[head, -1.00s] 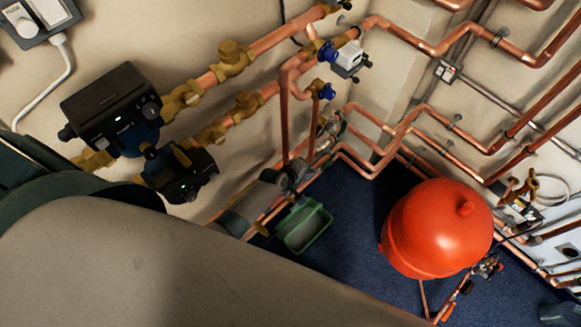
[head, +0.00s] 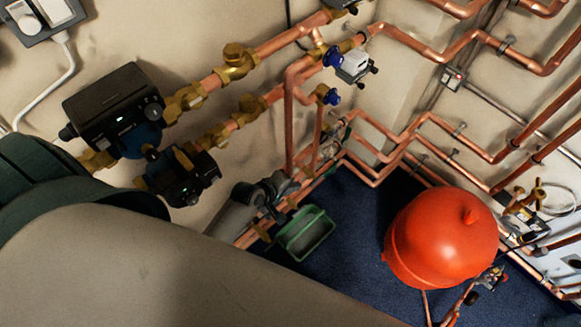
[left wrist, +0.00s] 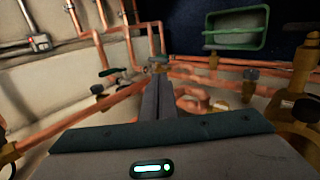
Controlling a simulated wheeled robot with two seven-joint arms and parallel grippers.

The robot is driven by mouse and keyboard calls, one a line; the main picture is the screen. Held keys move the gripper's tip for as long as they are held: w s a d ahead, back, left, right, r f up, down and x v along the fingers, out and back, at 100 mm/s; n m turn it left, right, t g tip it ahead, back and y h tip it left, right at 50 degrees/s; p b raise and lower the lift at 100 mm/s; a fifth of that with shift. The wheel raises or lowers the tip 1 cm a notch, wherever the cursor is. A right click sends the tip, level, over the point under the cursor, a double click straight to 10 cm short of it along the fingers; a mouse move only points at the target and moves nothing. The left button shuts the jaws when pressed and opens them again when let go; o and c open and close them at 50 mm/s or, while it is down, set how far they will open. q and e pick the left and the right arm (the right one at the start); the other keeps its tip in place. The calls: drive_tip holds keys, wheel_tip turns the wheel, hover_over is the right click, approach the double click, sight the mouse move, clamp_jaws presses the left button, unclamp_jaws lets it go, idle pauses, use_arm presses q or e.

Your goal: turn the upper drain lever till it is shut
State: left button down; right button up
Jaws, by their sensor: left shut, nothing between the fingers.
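My left gripper (head: 290,182) is shut and empty, in front of the lower copper pipes near the corner. In the left wrist view its closed fingers (left wrist: 158,90) point forward at the pipework. A green lever (left wrist: 108,72) on a small valve shows left of the fingers in that view, apart from them. Another thin green bar (left wrist: 237,31) crosses in front of the green tray. I cannot tell for sure which one is the upper drain lever. In the head view the drain valves are too small and partly hidden by my gripper. My right gripper is not in view.
A green tray (head: 322,238) sits on the blue floor below the pipes. A red vessel (head: 440,235) stands to the right. Two black pumps (head: 115,105) and brass valves (head: 236,62) line the wall pipes. Blue-handled valves (head: 331,54) are above my gripper.

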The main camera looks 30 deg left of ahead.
use_arm(q)
drive_tip(key=shift+v, duration=1.05)
